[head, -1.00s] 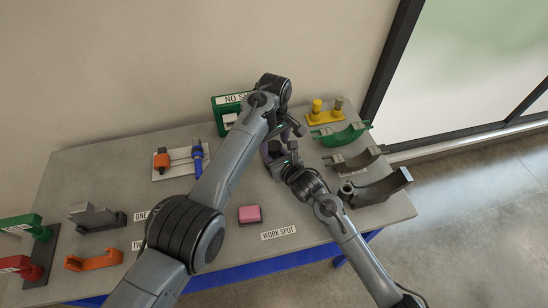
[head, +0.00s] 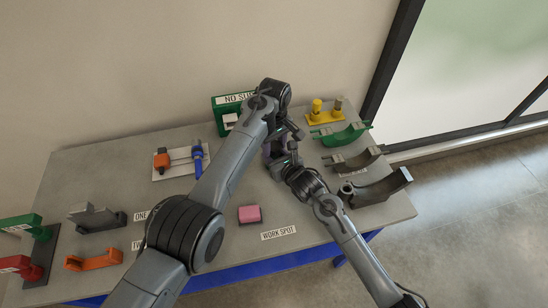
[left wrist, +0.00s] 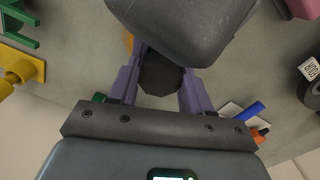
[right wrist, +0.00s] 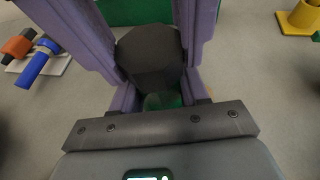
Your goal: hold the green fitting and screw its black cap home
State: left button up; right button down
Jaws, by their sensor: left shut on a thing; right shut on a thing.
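The black cap (left wrist: 160,75) is a dark faceted piece between the purple fingers of my left gripper (head: 282,140) in the left wrist view. It also shows in the right wrist view (right wrist: 150,55). A small part of the green fitting (right wrist: 162,101) shows just below the cap, between the purple fingers of my right gripper (head: 281,162). The left gripper is shut on the cap and the right is shut on the fitting. The two grippers are close together above the table. Most of the fitting is hidden, so the joint with the cap is not clear.
A pink block (head: 249,214) lies by the "WORK SPOT" label (head: 278,232). Green, dark and grey curved holders stand at the right, with a yellow stand (head: 325,116) behind. A white tray (head: 178,172) with blue and orange parts is behind my left arm.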

pick_arm(q)
jog(key=m, duration=0.3)
jog(key=o, duration=1.2)
jog(key=shift+r, duration=2.25)
jog(key=o, duration=0.5)
jog(key=shift+c, duration=0.2)
jog(key=shift+r, duration=0.1)
